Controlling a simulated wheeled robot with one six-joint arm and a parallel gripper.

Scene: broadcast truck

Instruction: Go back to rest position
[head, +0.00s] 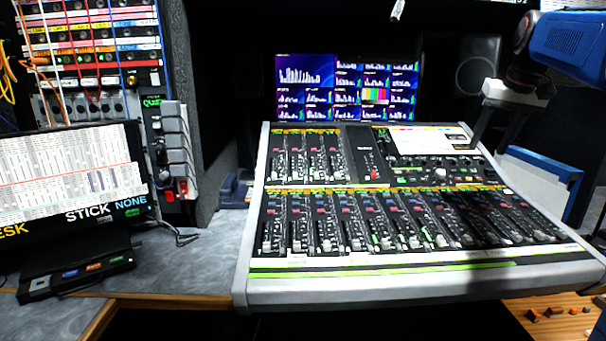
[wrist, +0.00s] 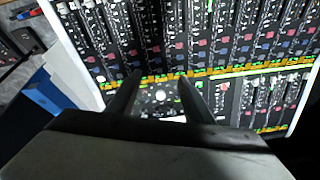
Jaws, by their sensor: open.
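My gripper (head: 483,128) is at the upper right of the head view, above the back right part of the mixing console (head: 420,285). In the wrist view my gripper (wrist: 158,82) shows two dark fingers spread apart with nothing between them. The console (wrist: 85,80) lies beyond the fingertips, with its rows of faders and knobs. I cannot tell the exact height of the fingertips above the panel.
A blue frame (head: 545,165) stands at the console's right. Monitor screens (head: 345,88) and a dark speaker (head: 478,68) are behind. A rack (head: 100,60) and a tilted display (head: 70,175) stand left. Grey desk (head: 205,255) between is mostly clear.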

